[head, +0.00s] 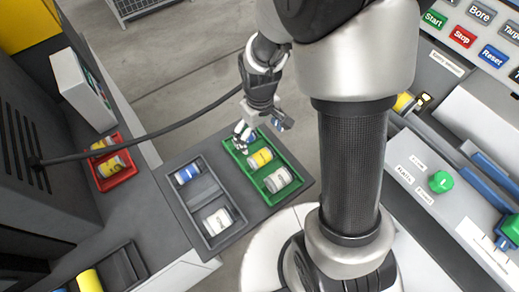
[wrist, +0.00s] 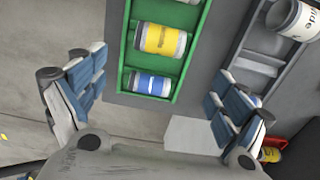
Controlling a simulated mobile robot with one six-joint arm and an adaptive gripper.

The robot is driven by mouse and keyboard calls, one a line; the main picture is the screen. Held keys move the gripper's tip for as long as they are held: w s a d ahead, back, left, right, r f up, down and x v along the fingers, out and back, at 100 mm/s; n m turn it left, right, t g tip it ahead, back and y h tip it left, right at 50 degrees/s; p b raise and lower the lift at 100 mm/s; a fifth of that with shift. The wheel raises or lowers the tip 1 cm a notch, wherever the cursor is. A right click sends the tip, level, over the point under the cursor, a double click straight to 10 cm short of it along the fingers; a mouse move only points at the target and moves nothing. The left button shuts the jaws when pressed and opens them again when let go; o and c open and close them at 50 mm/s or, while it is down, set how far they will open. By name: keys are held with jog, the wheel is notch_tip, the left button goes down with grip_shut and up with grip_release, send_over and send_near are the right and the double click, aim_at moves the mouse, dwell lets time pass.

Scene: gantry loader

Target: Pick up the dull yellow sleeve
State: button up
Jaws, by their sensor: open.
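A yellow sleeve with a pale label and end (head: 260,157) lies on its side in the middle of the green tray (head: 296,178); it also shows in the wrist view (wrist: 162,39). A blue and white sleeve (wrist: 150,84) lies beside it, and a greyish-white sleeve (head: 278,180) at the tray's other end. My gripper (head: 261,130) is above the tray's far end, near the blue sleeve and partly covering it in the head view. In the wrist view my gripper (wrist: 152,78) is open and empty, its fingers wide apart.
A grey tray (head: 205,198) beside the green one holds a blue-and-white and a white sleeve. A red tray (head: 121,178) at left holds yellow-marked sleeves. A yellow cylinder (head: 89,281) is at lower left. A black cable crosses left of my gripper. Control panels stand at right.

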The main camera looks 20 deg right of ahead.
aim_at(261, 154)
notch_tip(261, 154, down, 7)
jog(key=shift+r+b, duration=0.15)
jog(key=shift+b, duration=0.65)
jog(key=f, duration=0.1)
jog(key=f+b, duration=0.1)
jog(key=f, duration=0.1)
jog(key=f+b, duration=0.1)
jog(key=shift+s+d+f, duration=0.15)
jog(key=shift+s+f, duration=0.2)
jog(key=shift+w+f, duration=0.1)
jog(key=shift+f, duration=0.2)
jog(key=shift+c, duration=0.2)
jog(key=c, duration=1.4)
